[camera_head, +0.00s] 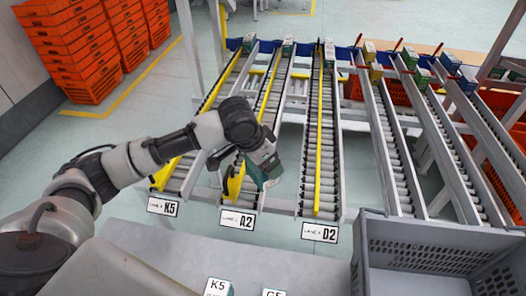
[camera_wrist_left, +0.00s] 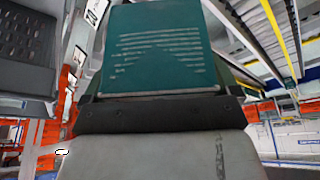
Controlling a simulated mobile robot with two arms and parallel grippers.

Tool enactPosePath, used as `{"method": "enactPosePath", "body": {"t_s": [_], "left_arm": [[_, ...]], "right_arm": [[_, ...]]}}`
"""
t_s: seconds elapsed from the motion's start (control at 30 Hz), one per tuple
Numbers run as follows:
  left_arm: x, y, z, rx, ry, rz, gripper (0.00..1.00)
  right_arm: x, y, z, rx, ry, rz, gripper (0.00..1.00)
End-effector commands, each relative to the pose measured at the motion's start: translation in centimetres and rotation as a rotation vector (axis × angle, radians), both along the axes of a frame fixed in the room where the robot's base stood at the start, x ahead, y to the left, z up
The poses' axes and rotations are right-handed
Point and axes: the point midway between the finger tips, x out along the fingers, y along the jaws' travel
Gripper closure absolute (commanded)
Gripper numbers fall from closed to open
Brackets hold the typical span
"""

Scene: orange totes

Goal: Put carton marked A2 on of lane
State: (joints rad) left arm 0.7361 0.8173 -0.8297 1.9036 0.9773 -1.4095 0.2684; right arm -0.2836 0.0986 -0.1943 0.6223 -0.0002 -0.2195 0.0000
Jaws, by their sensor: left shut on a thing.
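My left gripper (camera_head: 254,152) is shut on a teal carton (camera_head: 265,170) with a white lower end. It holds the carton tilted above the near part of the lanes, over the roller lane with the A2 sign (camera_head: 237,221). In the left wrist view the teal carton (camera_wrist_left: 160,50) fills the top middle, with pale stripes on its face. I cannot read any A2 mark on the carton. The carton and arm hide part of the A2 lane. My right gripper is not in view.
Lanes signed K5 (camera_head: 163,207) and D2 (camera_head: 319,233) lie either side. Cartons stand at the lanes' far ends. Cartons marked K5 (camera_head: 218,287) and another, cut off (camera_head: 274,292), sit at the front. A grey crate (camera_head: 425,228) is at right; orange totes (camera_head: 75,45) stand back left.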

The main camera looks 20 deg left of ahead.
Motion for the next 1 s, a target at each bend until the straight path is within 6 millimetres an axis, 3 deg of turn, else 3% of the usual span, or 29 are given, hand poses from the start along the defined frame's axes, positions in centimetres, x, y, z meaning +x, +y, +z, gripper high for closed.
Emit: {"method": "enactPosePath", "body": {"t_s": [0.3, 0.5, 0.7, 1.0], "left_arm": [[3.1, 2.8, -3.0, -0.01, 0.005, -0.487, 0.4], [3.8, 4.3, -4.8, -0.008, 0.004, -0.691, 0.4], [3.9, 4.8, -5.7, -0.005, 0.002, -0.764, 0.4], [3.9, 4.8, -7.9, -0.003, 0.001, -0.766, 0.4]], "right_arm": [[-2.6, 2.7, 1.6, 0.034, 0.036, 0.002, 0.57], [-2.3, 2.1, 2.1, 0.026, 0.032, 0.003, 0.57], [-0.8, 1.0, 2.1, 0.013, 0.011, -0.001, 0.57], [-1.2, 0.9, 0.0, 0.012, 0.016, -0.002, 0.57]]}}
